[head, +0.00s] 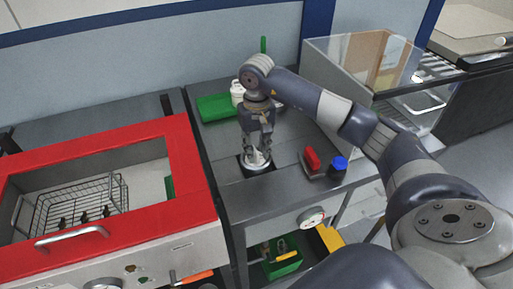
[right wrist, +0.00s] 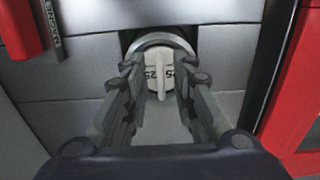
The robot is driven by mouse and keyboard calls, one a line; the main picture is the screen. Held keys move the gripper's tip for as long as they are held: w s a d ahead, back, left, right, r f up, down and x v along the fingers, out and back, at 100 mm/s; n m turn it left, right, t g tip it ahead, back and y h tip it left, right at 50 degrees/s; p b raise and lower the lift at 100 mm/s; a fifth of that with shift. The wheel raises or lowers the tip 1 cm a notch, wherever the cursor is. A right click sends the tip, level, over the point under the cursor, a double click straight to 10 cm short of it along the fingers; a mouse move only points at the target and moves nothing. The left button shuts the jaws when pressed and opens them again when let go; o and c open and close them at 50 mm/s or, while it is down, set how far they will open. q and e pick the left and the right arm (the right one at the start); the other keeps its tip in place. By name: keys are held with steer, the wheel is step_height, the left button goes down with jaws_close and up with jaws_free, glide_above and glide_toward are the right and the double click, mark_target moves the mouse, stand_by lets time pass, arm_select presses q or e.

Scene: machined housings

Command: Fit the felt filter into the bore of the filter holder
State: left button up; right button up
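My right gripper (head: 258,150) points down over the filter holder (head: 246,171) at the front of the grey bench. In the right wrist view the holder shows as a round metal rim (right wrist: 160,38) in a dark recess. A pale disc with dark lettering and a thin upright tab, which looks like the felt filter (right wrist: 152,72), lies within the rim's outline. The fingers (right wrist: 160,75) stand apart on either side of the tab, with a gap to it. How deep the disc sits cannot be told. My left gripper is out of view.
A red-framed bin with a wire basket (head: 75,205) stands left. A green tray (head: 215,107) and white bottle (head: 237,92) are behind. A red block (head: 312,158) and blue-capped jar (head: 339,165) stand right, near the bench edge. A clear-walled box (head: 350,60) is back right.

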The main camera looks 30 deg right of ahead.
steer(key=shift+r, duration=0.4)
step_height(320, 180, up, 12)
steer(key=b, duration=0.1)
steer(key=shift+f, duration=0.25)
stand_by(0.6)
